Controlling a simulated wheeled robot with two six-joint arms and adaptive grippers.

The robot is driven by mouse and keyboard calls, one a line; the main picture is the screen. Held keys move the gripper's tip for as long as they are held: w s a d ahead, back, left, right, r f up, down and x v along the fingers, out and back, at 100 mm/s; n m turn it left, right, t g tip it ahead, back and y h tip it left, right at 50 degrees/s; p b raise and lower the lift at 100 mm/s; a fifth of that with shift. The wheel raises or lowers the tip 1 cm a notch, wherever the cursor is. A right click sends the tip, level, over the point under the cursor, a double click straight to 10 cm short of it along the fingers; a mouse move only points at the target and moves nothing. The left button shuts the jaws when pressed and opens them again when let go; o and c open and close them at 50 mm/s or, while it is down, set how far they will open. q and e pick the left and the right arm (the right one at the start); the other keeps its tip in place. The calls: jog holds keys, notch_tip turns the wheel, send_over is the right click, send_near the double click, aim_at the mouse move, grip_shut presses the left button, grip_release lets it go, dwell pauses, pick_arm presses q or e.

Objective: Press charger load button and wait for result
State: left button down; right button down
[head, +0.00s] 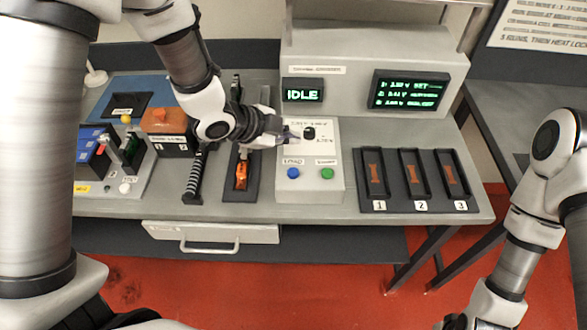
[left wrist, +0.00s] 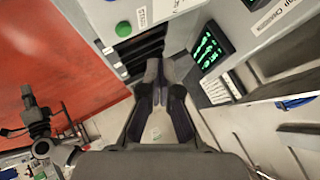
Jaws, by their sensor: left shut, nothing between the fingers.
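The label above the blue button seems to read LOAD. A small display (head: 303,95) behind it reads IDLE in green.
A second screen (head: 409,90) shows green text lines. A dark tray (head: 391,199) with slots 1, 2 and 3 lies to the right. An orange item (head: 240,176) sits in a dark holder left of the charger.

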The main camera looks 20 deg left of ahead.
aim_at(291, 173)
pick_arm(q)
notch_tip(291, 173, down, 9)
jog(key=b, duration=0.7)
jog(key=shift+w+d+b, duration=0.15)
jog(key=shift+b, duration=0.25)
dwell(0.7)
jog(key=shift+f+b, duration=0.3)
jog(key=shift+f, duration=0.1)
jog(key=shift+f+b, duration=0.4)
jog(key=shift+f, duration=0.1)
dwell(0.5)
dwell(0.3)
jog(key=shift+r+p, duration=0.85)
jog(key=shift+r, duration=0.1)
